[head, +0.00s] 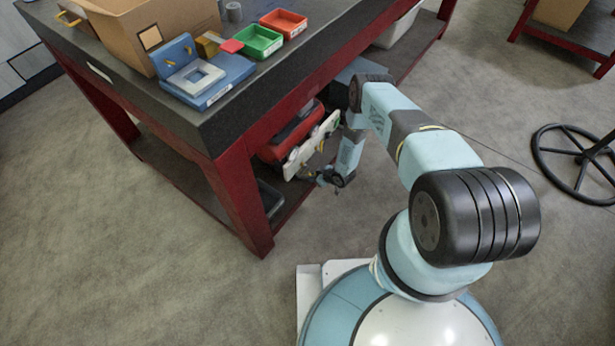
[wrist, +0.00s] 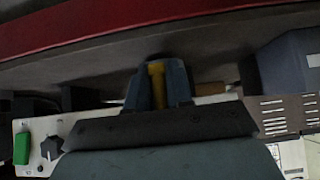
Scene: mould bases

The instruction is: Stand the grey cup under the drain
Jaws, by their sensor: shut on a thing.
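My gripper (head: 318,178) is low beside the bench, in front of the white panel (head: 302,156) of a red machine (head: 292,132) on the lower shelf. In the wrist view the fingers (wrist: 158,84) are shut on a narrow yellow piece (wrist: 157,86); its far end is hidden. I cannot make out the drain in either view.
The bench top (head: 205,130) carries a cardboard box (head: 150,35), a blue fixture (head: 215,82), a green bin (head: 259,42) and a red bin (head: 284,23). A red bench leg (head: 240,205) stands left of my gripper. A green block (wrist: 22,148) and dark knob (wrist: 51,147) show in the wrist view.

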